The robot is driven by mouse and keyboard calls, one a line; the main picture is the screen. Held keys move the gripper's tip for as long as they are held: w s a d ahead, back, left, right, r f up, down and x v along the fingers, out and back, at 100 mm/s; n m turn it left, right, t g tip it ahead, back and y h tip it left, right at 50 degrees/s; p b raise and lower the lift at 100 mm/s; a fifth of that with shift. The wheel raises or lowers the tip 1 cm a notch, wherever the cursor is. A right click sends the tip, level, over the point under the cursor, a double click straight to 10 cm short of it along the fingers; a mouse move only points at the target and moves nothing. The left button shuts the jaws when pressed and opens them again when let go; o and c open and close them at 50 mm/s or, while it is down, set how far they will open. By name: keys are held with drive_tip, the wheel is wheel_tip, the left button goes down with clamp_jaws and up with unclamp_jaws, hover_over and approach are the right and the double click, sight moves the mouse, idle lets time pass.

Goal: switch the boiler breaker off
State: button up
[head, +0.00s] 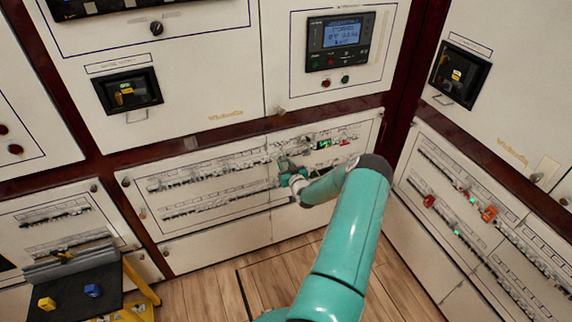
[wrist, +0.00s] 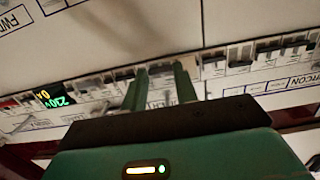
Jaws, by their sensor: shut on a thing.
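Two rows of small breakers (head: 215,180) run across the white panel in the middle of the head view. My gripper (head: 287,170) is at the upper row, right of its middle. In the wrist view my gripper (wrist: 160,88) has its two green fingers on either side of one breaker (wrist: 161,70), shut on it. Its lever is mostly hidden between the fingers, so I cannot tell its position. The labels are too small or cut off to read, so I cannot tell which breaker is the boiler's.
A lit green meter (head: 324,144) sits right of my gripper; it also shows in the wrist view (wrist: 54,97). Other breakers stand close on both sides. A dark-topped stand (head: 68,292) with yellow and blue blocks is at lower left. The wooden floor (head: 200,297) beside it is clear.

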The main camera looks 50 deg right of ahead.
drive_tip(key=shift+w+f+t, duration=0.1)
drive_tip(key=shift+f+t, duration=0.05)
drive_tip(key=shift+t, duration=0.15)
drive_tip(key=o, duration=1)
drive_tip(key=v, duration=1.3)
drive_tip(key=shift+s+a+f, duration=0.1)
drive_tip(key=shift+s+a, duration=0.15)
drive_tip(key=shift+s, duration=0.05)
